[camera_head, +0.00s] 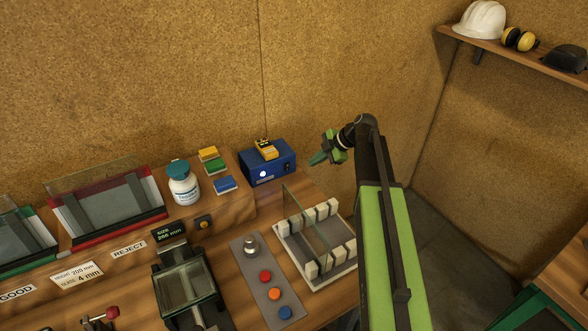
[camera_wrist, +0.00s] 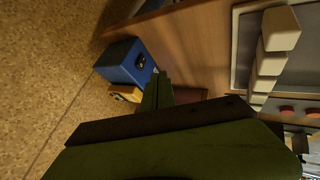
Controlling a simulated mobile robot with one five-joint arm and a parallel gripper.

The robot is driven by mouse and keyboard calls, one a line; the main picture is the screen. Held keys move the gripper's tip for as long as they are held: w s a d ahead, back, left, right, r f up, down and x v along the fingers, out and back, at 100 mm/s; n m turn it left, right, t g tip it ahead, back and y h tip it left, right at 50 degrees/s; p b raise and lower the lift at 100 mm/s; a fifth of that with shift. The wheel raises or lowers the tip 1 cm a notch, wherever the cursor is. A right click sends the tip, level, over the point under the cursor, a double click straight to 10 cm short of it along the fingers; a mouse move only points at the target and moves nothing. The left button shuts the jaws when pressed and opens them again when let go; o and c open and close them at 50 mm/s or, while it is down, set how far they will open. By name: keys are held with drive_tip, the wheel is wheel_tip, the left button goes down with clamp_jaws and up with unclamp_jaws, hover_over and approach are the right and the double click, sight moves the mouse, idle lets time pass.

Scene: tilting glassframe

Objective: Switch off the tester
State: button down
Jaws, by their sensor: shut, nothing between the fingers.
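A blue box (camera_head: 262,174), which looks like the tester, stands at the back of the bench against the wall. A round white light glows on its front. A yellow and black device (camera_head: 267,149) sits on top. In the wrist view the blue box (camera_wrist: 117,59) shows a small black fitting, perhaps a switch (camera_wrist: 141,61), on one side face; its setting is too small to read. My gripper (camera_head: 318,158) is shut and empty, just right of the box and apart from it in the head view. Its green fingers (camera_wrist: 157,92) point toward the box in the wrist view.
A slotted rack (camera_head: 335,277) with a glass pane stands in front of the box. A button panel (camera_head: 252,272) lies left of it. A white bottle (camera_head: 184,188) and coloured blocks (camera_head: 214,165) stand left of the box. A shelf (camera_head: 520,49) hangs at upper right.

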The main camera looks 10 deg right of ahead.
sight(287, 167)
drive_tip(key=b+x, duration=0.8)
drive_tip(key=x, duration=0.2)
drive_tip(key=shift+f+b, duration=0.3)
drive_tip(key=shift+f, duration=0.1)
drive_tip(key=w, duration=0.1)
drive_tip(key=w+r+p, duration=0.1)
drive_tip(key=shift+w+a+r, duration=0.1)
drive_tip(key=shift+w+a, duration=0.5)
drive_tip(key=shift+w, duration=0.3)
